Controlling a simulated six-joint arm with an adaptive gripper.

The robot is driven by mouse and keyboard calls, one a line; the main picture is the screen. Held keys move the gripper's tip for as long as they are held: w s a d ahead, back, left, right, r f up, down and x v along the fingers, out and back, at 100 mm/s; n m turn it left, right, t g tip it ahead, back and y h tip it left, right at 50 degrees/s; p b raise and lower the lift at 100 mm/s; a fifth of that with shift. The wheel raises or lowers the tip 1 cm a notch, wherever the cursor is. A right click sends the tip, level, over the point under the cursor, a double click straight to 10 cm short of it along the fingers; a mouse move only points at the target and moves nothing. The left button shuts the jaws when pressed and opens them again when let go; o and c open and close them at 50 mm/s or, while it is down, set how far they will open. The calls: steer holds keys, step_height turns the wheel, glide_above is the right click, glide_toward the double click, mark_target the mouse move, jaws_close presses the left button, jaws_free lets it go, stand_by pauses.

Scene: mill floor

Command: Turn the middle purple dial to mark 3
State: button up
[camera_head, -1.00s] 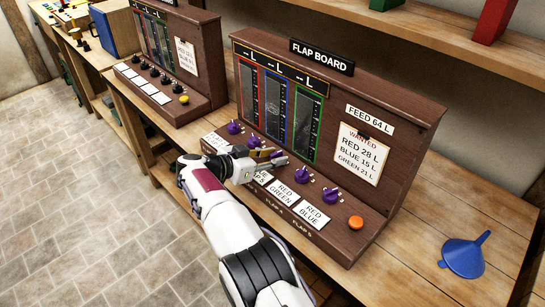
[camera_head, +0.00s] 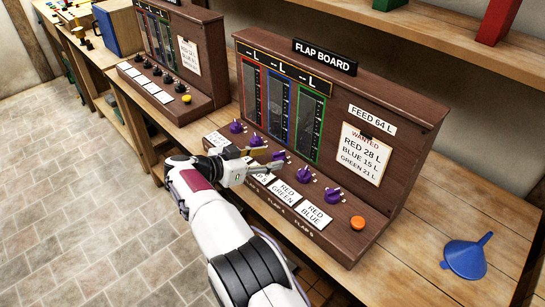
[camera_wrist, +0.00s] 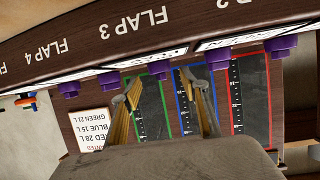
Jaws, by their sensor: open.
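The middle purple dial (camera_head: 279,155) is in a row of several purple dials on the dark wooden flap board's sloped front. My gripper (camera_head: 275,158) is at this dial, its two yellow-sided fingers pointing at it and partly covering it in the head view. In the wrist view, upside down, the fingers of my gripper (camera_wrist: 161,78) are apart, with the middle dial (camera_wrist: 158,68) showing between and beyond their tips. I cannot tell whether a finger touches it. The dial's marks and setting are too small to read.
Neighbouring purple dials (camera_head: 256,140) and (camera_head: 304,174) stand close on both sides. An orange button (camera_head: 357,223) is at the board's right end. White label cards (camera_head: 284,194) lie along its front. A blue funnel (camera_head: 465,256) lies on the clear bench right.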

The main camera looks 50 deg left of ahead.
steer(key=v, duration=0.8)
steer(key=shift+s, duration=0.15)
steer(key=w+d+r+n+t+y, duration=0.1)
steer(key=w+d+r, duration=0.2)
steer(key=w+r, duration=0.15)
steer(key=w+d+r+n+t, duration=0.1)
steer(key=w+d+r, duration=0.25)
steer(key=w, duration=0.25)
steer(key=s+f+n+g+y, duration=0.1)
steer(key=f+n+y, duration=0.1)
steer(key=f, duration=0.1)
steer(key=s+f+n+g+y, duration=0.1)
steer(key=s+f+n+y, duration=0.1)
steer(key=f, duration=0.1)
steer(key=s+f+n+g+y, duration=0.1)
steer(key=s+f+y, duration=0.1)
steer(key=f+y, duration=0.1)
steer(key=shift+a+f+n+g, duration=0.1)
steer(key=shift+a+n+g, duration=0.25)
steer(key=shift+n+g, duration=0.05)
steer(key=shift+s+a+f, duration=0.15)
steer(key=shift+s+f, duration=0.05)
steer(key=shift+m, duration=0.3)
